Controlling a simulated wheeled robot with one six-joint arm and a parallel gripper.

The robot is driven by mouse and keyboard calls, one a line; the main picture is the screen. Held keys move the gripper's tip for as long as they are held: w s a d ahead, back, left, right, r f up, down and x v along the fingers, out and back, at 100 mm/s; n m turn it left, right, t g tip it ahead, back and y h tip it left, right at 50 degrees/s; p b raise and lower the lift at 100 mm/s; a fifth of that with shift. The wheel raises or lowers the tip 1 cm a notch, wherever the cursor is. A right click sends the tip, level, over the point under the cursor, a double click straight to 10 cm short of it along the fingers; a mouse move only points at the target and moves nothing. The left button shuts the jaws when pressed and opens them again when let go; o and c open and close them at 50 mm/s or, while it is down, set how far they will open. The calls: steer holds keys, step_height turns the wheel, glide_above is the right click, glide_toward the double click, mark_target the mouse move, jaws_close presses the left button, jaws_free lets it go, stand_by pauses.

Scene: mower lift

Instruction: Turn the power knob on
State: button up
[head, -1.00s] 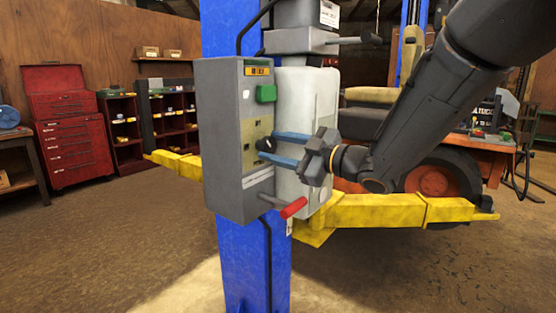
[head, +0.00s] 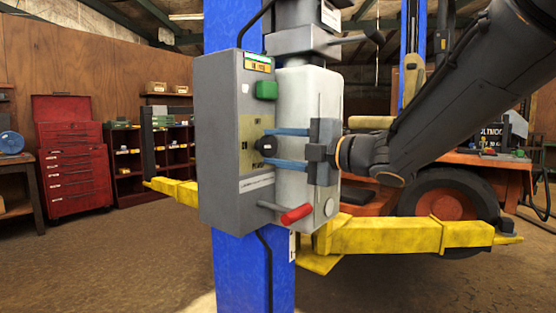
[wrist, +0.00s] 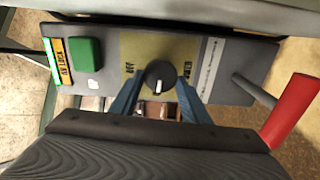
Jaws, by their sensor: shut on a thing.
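The power knob (head: 265,145) is a round black knob on the yellow plate of the grey control box (head: 222,150). It also shows in the wrist view (wrist: 160,74), with a white mark on its side toward my gripper. In the head view, OFF is printed above the knob, ON to its left and POWER below. My gripper (head: 273,147) reaches in from the right, and its two blue fingers are shut on the knob, one above and one below. In the wrist view the fingers flank the knob, and the dark gripper body hides what lies below.
A green button (head: 266,90) sits above the knob. A red-handled lever (head: 296,214) sticks out below my fingers. A white housing (head: 300,100) stands behind the fingers on the blue post (head: 240,270). A yellow lift arm (head: 390,235) extends to the right.

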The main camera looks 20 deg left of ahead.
steer(key=shift+n+b, duration=0.4)
steer(key=shift+n, duration=0.1)
steer(key=o, duration=1)
steer(key=shift+d, duration=0.1)
steer(key=v, duration=0.7)
steer(key=shift+s+d, duration=0.15)
steer(key=shift+d, duration=0.1)
